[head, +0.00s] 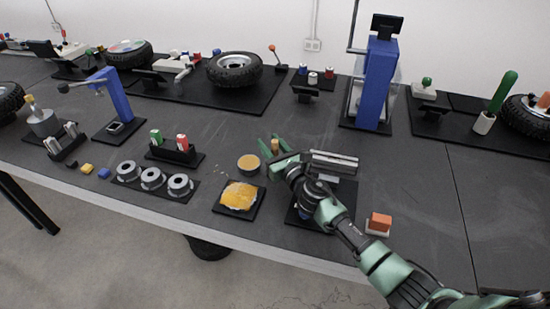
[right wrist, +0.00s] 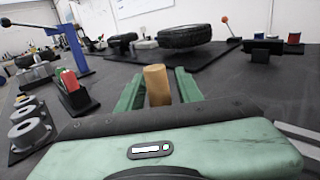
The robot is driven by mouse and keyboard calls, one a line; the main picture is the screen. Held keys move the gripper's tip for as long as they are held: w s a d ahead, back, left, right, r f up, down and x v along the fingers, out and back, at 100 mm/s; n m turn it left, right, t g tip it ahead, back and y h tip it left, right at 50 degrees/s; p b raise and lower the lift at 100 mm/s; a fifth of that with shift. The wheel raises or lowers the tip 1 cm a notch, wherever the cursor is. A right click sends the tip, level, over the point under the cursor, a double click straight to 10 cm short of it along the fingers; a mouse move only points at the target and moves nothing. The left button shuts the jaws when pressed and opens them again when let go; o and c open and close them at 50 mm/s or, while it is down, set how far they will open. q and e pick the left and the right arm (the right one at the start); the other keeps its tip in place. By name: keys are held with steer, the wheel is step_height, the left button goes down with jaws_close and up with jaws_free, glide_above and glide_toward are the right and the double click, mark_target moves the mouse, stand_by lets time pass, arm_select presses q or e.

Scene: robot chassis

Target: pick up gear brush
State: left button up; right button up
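A short tan wooden cylinder, apparently the gear brush's handle (right wrist: 157,85), stands upright between the fingers of my right gripper (right wrist: 160,88) in the right wrist view. The fingers are on either side of it, with a narrow gap visible at the right finger. In the head view the handle (head: 275,146) shows as a small tan piece by the right gripper (head: 274,147), which is low over the dark table. The brush's lower end is hidden by the gripper. My left gripper is not in view.
A round tin with tan contents (head: 248,165) and a black tray with a yellow cloth (head: 239,195) lie left of the gripper. Red and green cylinders stand in a black holder (head: 175,152). A blue press (head: 376,85) stands behind. An orange block (head: 380,222) is at right.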

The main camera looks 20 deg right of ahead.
jaws_close()
step_height(320, 180, up, 20)
steer(key=p, duration=0.7)
